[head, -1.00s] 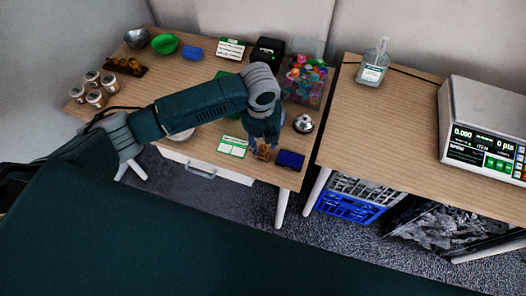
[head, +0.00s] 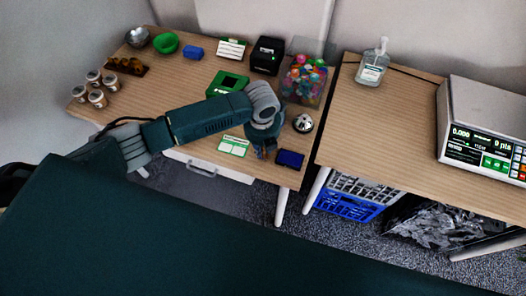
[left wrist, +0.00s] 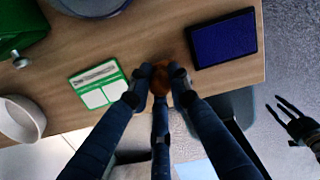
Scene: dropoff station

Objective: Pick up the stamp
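The stamp (left wrist: 160,82) is a brown, rounded wooden piece near the table's front edge in the left wrist view. My left gripper (left wrist: 161,84) reaches down over it, with blue fingers on different sides. The fingertips overlap the stamp there; I cannot tell whether they grip it. In the head view the left gripper (head: 264,150) hides most of the stamp. A dark blue ink pad (head: 290,158) lies just right of it; it also shows in the left wrist view (left wrist: 223,40). My right gripper (left wrist: 294,122) shows at the right edge of the left wrist view, fingers spread and empty.
A green-and-white card (head: 233,146) lies left of the gripper. A silver bell (head: 303,123) stands behind the ink pad. A green box (head: 228,83), black printer (head: 267,55) and candy container (head: 304,76) stand farther back. A gap separates the right table (head: 400,120).

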